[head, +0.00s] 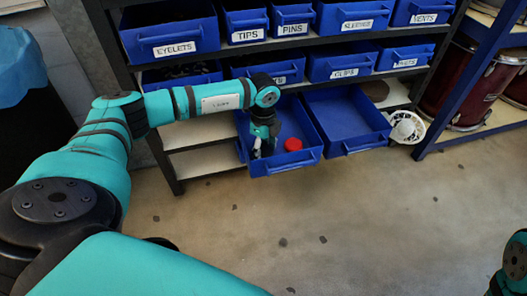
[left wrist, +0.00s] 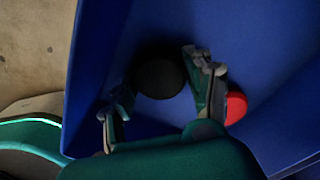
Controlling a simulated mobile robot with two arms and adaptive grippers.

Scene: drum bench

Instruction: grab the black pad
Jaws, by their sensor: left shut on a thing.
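The black pad (left wrist: 160,76) is a dark round disc low in an open blue drawer (head: 312,154). In the left wrist view it sits between the two fingers of my left gripper (left wrist: 157,92), which is shut on it. In the head view my left gripper (head: 264,146) reaches down into that drawer, and I cannot make out the pad there. A red round pad (head: 293,144) lies in the same drawer, right of the gripper; it also shows in the left wrist view (left wrist: 236,107), just outside the right finger. My right gripper is not in view.
A second open blue drawer (head: 343,110) to the right looks empty. Labelled blue bins, such as the EYELETS bin (head: 172,38), fill the shelves above. A white round object (head: 407,127) stands right of the drawers. The floor (head: 300,225) in front is clear.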

